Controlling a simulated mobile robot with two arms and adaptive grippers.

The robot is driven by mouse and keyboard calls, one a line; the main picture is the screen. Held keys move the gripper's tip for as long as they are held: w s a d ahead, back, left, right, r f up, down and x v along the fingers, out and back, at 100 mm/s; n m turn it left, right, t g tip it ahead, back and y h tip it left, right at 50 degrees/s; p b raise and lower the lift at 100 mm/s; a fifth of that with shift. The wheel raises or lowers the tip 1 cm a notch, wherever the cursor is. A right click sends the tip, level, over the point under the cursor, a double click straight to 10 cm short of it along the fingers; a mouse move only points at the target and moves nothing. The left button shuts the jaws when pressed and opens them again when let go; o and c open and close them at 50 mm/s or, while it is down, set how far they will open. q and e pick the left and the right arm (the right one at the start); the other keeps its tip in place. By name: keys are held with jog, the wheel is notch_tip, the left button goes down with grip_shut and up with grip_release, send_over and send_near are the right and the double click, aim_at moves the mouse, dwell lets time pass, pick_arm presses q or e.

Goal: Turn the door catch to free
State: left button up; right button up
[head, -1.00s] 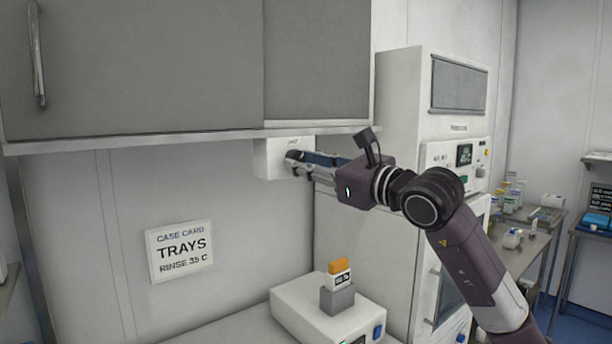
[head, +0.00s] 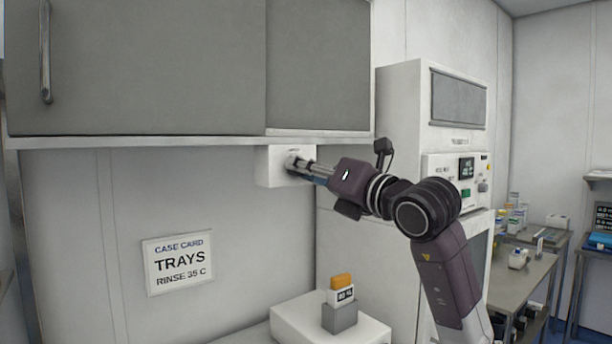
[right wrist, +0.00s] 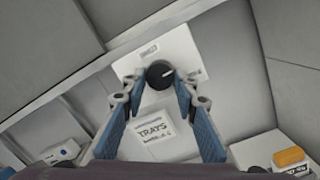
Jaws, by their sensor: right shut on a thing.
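The door catch is a dark round knob (right wrist: 159,75) with a pale pointer line, on a white box (head: 268,167) fixed under the grey wall cabinet. In the right wrist view the pointer line points to the right and slightly up. My right gripper (head: 298,164) reaches the knob from the right in the head view and mostly hides it there. In the right wrist view its blue-padded fingers (right wrist: 158,84) stand on either side of the knob, shut on it. My left gripper is in neither view.
The grey cabinet door (head: 140,65) is directly above. A sign reading TRAYS (head: 178,262) is on the wall below. A white device (head: 290,318) with an orange-topped card in a grey holder stands lower right. A tall white machine (head: 400,110) stands behind my arm.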

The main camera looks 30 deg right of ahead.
jog(key=shift+m, duration=0.5)
jog(key=o, duration=1.2)
jog(key=shift+c, duration=0.2)
jog(key=s+f, duration=0.1)
jog(key=s, duration=1.1)
jog(key=shift+d+f, duration=0.25)
jog(key=shift+d, duration=0.2)
